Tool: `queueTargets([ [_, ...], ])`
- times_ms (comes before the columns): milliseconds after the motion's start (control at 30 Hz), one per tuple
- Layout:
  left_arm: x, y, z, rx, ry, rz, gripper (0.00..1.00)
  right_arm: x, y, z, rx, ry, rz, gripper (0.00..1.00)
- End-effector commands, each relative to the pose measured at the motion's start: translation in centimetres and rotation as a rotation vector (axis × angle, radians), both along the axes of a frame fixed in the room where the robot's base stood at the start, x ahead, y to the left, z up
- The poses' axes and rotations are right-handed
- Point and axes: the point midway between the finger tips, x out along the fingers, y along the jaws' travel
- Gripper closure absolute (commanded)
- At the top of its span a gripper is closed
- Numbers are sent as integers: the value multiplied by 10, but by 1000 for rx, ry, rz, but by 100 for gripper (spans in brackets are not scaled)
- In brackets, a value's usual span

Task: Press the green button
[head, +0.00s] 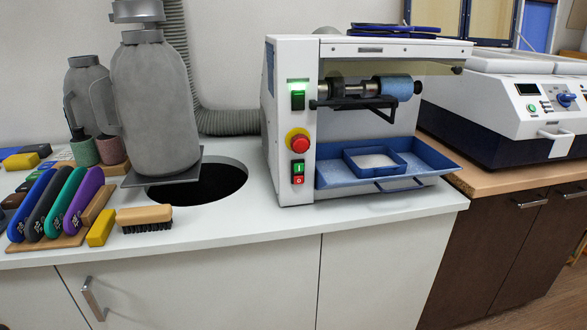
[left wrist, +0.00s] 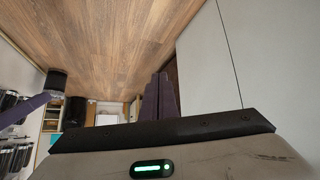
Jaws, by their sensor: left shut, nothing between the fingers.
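A white grinding machine (head: 292,130) stands on the white counter in the head view. On its front post are a green-lit switch (head: 298,97) at the top, a red round knob on a yellow base (head: 299,142) in the middle, and a small green button (head: 298,168) directly above a small red button (head: 298,180). Nothing covers these controls. My left gripper (left wrist: 163,77) shows in the left wrist view with its dark fingers together and empty, pointing over the wooden floor beside pale cabinet fronts. Neither gripper shows in the head view, and I cannot see my right gripper.
A blue tray (head: 430,155) juts from the machine. Left of it are a round counter hole (head: 225,185), a grey bottle-shaped vessel (head: 155,100), a brush (head: 145,216) and several coloured tools. Another machine (head: 500,100) stands right. The counter's front strip below the buttons is clear.

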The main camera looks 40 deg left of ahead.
Motion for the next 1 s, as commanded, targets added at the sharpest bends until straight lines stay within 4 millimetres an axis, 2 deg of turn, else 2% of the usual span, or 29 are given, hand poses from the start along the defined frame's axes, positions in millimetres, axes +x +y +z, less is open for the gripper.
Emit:
queueTargets([
  [133,41,5,27,1,-133,-9,100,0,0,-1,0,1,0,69],
  [233,87,13,65,11,-298,-11,100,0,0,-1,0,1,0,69],
  [367,147,34,133,48,-554,13,100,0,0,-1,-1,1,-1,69],
  [400,162,42,156,63,-633,29,100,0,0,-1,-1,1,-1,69],
  [500,194,67,214,111,-823,86,100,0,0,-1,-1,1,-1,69],
  [600,214,94,267,165,-988,161,100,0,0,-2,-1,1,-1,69],
  [733,226,126,324,231,-1150,265,100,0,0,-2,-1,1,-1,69],
  [800,227,140,344,258,-1208,312,100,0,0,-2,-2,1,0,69],
  [867,228,149,357,276,-1242,344,100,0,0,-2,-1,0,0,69],
  [1000,227,159,371,299,-1279,383,100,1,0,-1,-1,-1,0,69],
])
